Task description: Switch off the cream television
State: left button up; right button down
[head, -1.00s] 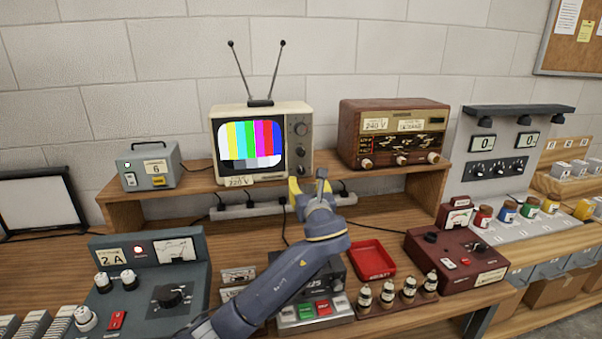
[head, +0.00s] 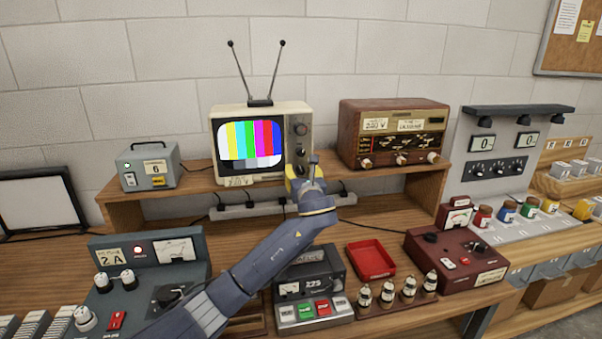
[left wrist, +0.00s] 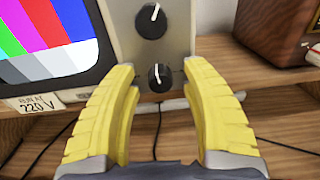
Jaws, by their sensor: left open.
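The cream television (head: 262,142) stands on the raised wooden shelf, its screen lit with colour bars. It also shows in the left wrist view (left wrist: 120,18), with a dark upper knob (left wrist: 151,20) and a smaller lower knob (left wrist: 160,77), each with a white pointer line. My left gripper (head: 301,170) is in front of the television's lower right corner. In the left wrist view its yellow fingers (left wrist: 158,90) are open, one on each side of the lower knob. My right gripper is not in view.
A brown wooden radio (head: 393,135) stands right of the television, and a grey meter box (head: 148,167) stands left. A power strip (head: 235,211) with cables lies under the shelf. A red tray (head: 371,260) and a boxed device with coloured buttons (head: 312,285) sit on the bench below.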

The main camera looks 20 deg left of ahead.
pick_arm(q)
grip_shut()
dwell(0.5)
jog(key=n, duration=0.3)
jog(key=shift+d+f, duration=0.1)
jog(key=n, duration=0.5)
jog(key=shift+n, duration=0.3)
jog(key=n, duration=0.4)
jog(key=shift+y, duration=0.4)
jog(key=shift+n, duration=1.8)
